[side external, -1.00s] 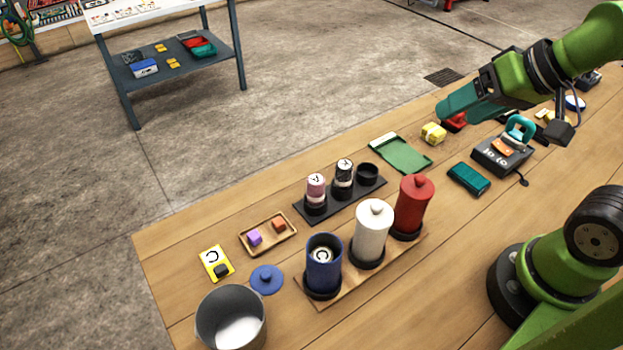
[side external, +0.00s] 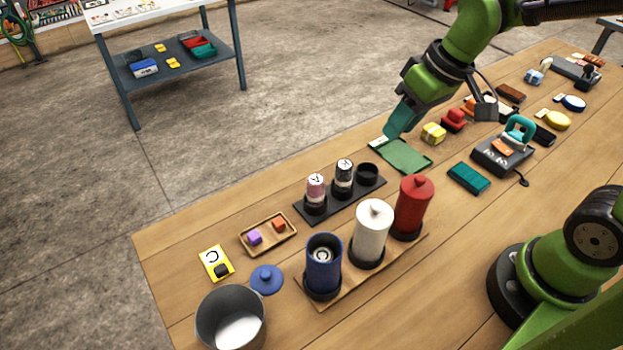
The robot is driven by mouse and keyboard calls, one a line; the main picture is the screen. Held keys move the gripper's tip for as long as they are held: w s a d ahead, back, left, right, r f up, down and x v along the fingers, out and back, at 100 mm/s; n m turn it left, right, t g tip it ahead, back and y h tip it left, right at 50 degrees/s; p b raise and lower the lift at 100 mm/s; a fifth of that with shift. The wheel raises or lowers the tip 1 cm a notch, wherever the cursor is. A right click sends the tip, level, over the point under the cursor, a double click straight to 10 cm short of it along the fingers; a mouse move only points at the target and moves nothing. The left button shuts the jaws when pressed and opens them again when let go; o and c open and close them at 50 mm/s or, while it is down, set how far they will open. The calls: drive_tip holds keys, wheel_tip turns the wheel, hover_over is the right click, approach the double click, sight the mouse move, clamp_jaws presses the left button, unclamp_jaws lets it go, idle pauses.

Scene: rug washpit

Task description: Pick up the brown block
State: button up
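A dark brown block (side external: 511,92) lies flat at the far right of the table, behind the grey device. A small orange-brown cube (side external: 279,225) sits in the little wooden tray (side external: 247,247), to the right of a purple cube (side external: 254,238). My gripper (side external: 390,133) has teal fingers pointing down, over or near the far left end of the green tray (side external: 404,156). It is apart from both brown pieces. The fingers overlap from this side, so their opening is hidden, and nothing is visible between them.
Blue, white and red canisters (side external: 371,232) stand on a board at the front. Behind them, a black rack (side external: 342,200) holds small jars. A grey pot (side external: 231,318), blue lid (side external: 266,279) and yellow card (side external: 216,263) lie left. Bare wood surrounds the wooden tray.

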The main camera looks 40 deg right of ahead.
drive_tip(key=w+a+f+n+g+y, duration=0.2)
drive_tip(key=w+a+f+n+g, duration=0.15)
drive_tip(key=w+a+n, duration=0.4)
drive_tip(key=n, duration=0.9)
approach(277, 222)
drive_tip(key=shift+n, duration=0.25)
drive_tip(key=x, duration=0.8)
drive_tip(key=shift+a+f, duration=0.15)
drive_tip(key=shift+f, duration=0.15)
clamp_jaws()
